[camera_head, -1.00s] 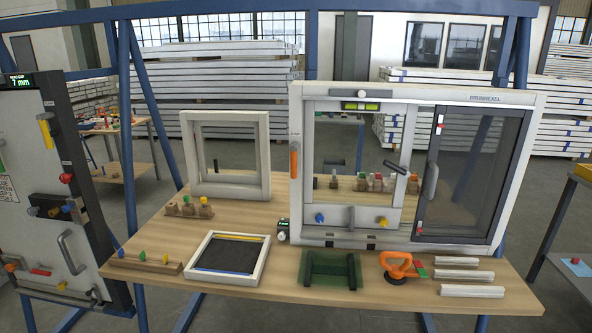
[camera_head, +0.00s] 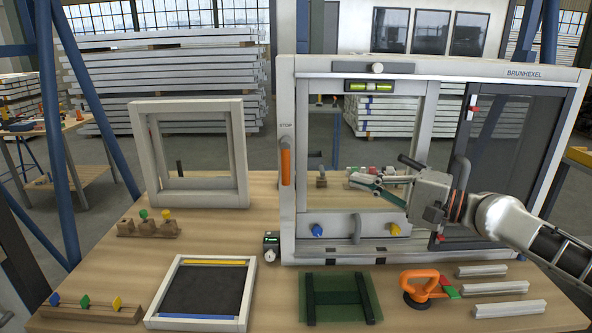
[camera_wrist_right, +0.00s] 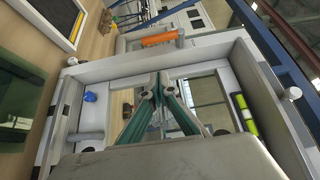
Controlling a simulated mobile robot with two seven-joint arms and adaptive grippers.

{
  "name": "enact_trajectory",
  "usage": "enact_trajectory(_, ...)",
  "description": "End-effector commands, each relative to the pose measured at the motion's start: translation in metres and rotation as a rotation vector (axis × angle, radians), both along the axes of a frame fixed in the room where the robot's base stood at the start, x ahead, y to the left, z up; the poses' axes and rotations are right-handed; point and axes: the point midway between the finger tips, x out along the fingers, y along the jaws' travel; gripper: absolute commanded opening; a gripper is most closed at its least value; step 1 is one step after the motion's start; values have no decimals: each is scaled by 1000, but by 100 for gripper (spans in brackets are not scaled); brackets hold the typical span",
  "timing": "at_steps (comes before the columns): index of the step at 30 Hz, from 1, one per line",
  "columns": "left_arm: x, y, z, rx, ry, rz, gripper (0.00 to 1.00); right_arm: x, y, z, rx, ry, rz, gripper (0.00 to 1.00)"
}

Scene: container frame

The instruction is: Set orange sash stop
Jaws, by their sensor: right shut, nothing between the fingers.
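The orange sash stop (camera_head: 285,163) is an upright orange handle on the left post of the large white window frame (camera_head: 287,218), under a small "STOP" label. In the right wrist view the orange stop (camera_wrist_right: 160,40) lies across the top, beyond the fingertips. My right gripper (camera_head: 352,179) reaches in from the right, in front of the window opening, to the right of the stop and apart from it. Its green-sided fingers are closed together and empty, and they also show in the right wrist view (camera_wrist_right: 158,88). My left gripper is in no view.
The sliding sash has a blue knob (camera_head: 317,230), a yellow knob (camera_head: 395,229) and a grey handle (camera_head: 357,228). A green level (camera_head: 371,87) sits at the top. An orange suction lifter (camera_head: 421,287) and a screened frame (camera_head: 248,297) lie on the table in front.

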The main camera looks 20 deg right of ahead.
Motion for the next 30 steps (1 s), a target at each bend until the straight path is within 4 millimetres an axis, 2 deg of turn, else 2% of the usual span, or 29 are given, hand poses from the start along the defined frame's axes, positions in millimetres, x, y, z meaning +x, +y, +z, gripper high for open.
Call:
enact_trajectory(11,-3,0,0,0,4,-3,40,1,0,2,4,1,0,0)
enact_trajectory(16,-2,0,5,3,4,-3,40,8,6,5,7,-3,-1,0)
enact_trajectory(20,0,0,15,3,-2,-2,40,19,17,7,6,-4,1,0)
enact_trajectory(30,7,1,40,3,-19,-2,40,63,54,5,7,-2,1,0)
